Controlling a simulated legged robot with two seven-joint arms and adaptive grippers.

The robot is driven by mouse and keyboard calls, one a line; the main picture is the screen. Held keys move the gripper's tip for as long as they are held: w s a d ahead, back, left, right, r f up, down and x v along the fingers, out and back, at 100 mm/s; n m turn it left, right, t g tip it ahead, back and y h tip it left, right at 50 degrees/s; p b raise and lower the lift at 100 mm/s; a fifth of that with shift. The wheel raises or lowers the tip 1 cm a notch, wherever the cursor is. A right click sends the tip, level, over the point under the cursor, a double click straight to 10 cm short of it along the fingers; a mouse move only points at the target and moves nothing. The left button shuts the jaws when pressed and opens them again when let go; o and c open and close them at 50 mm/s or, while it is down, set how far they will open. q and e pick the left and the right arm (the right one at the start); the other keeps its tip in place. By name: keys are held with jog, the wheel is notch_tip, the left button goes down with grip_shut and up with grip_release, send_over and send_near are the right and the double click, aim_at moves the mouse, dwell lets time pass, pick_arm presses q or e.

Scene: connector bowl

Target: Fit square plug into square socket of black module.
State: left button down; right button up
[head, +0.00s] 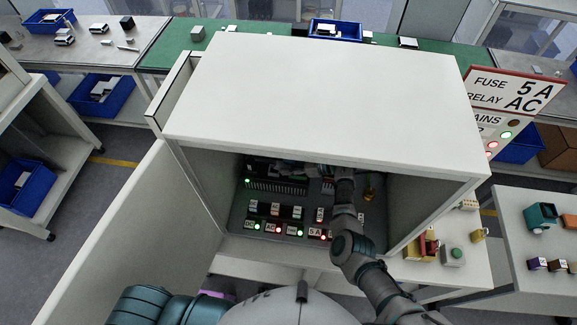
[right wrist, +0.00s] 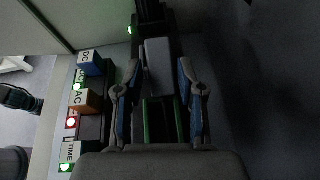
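My right arm reaches into the open white cabinet, and the roof edge hides much of my right gripper (head: 340,176) in the head view. In the right wrist view the two blue-padded fingers of my right gripper (right wrist: 160,78) stand apart. A pale grey block (right wrist: 158,66) lies between the fingertips, with gaps visible on both sides. A dark piece with green edges (right wrist: 161,122) shows nearer the palm. A black module (head: 275,184) with a row of terminals stands at the back of the cabinet. I cannot make out the square socket or confirm which piece is the square plug. My left gripper is not in view.
Coloured blocks labelled DC (right wrist: 88,62) and AC (right wrist: 86,100) stand beside lit lamps along the cabinet's front. The cabinet roof (head: 320,95) and side walls enclose my right arm. A side table (head: 470,275) at right holds small parts. The door (head: 120,240) stands open at left.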

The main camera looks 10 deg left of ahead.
dwell(0.4)
jog(key=shift+f, duration=0.15)
jog(key=w+b+v, duration=0.1)
jog(key=v, duration=1.6)
jog(key=shift+s+d+b, duration=0.3)
jog(key=shift+s+d, duration=0.05)
jog(key=shift+s, duration=0.1)
jog(key=shift+a, duration=0.1)
